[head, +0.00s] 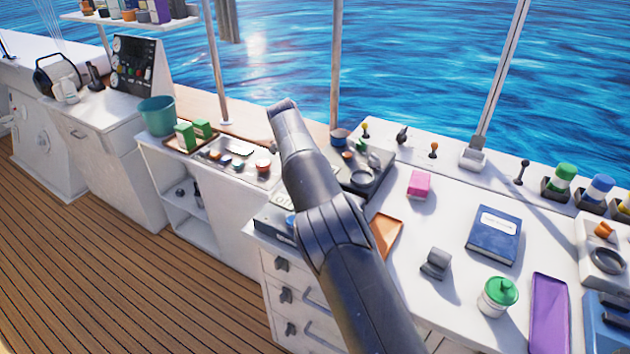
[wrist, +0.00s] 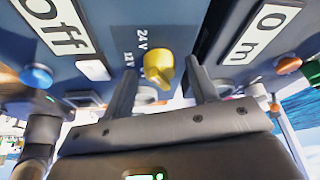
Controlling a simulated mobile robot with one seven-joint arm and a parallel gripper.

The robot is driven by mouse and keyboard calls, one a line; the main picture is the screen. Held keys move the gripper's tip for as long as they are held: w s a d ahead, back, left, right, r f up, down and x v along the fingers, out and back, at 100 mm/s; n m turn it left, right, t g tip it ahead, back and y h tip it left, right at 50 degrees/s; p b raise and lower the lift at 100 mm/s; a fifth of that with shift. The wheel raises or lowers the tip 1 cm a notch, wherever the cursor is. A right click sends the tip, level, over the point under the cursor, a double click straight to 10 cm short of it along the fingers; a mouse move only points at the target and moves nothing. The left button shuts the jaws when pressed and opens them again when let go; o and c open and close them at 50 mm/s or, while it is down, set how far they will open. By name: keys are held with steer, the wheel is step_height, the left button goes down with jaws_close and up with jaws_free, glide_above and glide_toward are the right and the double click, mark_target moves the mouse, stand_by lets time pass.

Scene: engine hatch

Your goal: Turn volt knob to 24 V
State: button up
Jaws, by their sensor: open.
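The yellow volt knob (wrist: 157,66) shows in the wrist view on a dark blue panel (wrist: 185,25). White "24 V" and "12 V" marks are printed to its left. I cannot tell which mark the knob points to. My gripper (wrist: 160,68) is open, with one finger on each side of the knob. The knob lies between the fingertips, and I see gaps beside it; I cannot tell how deep it sits between them. In the head view my arm hides the gripper and the knob.
In the head view, a pink block (head: 419,184) and blue book (head: 494,235) are on the counter.

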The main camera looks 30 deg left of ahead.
step_height(320, 180, up, 4)
steer(key=w+d+r, duration=0.2)
steer(key=d+r, duration=0.5)
steer(key=d, duration=0.4)
steer(key=shift+w+d, duration=0.2)
steer(key=s+d+r+n+y, duration=0.15)
steer(key=d+r, duration=0.25)
steer(key=d, duration=0.5)
steer(key=s+d+r+n+y, duration=0.1)
steer(key=s+d+r+n, duration=0.2)
steer(key=d, duration=0.7)
steer(key=s+d+r+n+y, duration=0.2)
steer(key=d+r, duration=0.2)
steer(key=d, duration=0.5)
steer(key=s+d+n+t, duration=0.2)
steer(key=s+d+n, duration=0.1)
steer(key=s+d, duration=0.7)
steer(key=s+d+f+n+t, duration=0.1)
steer(key=s+d+f+n, duration=0.1)
steer(key=s, duration=0.5)
steer(key=s+d+f+n+t, duration=0.1)
steer(key=s+f+n, duration=0.2)
steer(key=s, duration=0.4)
steer(key=shift+s+d+f, duration=0.35)
steer(key=shift+f, duration=0.3)
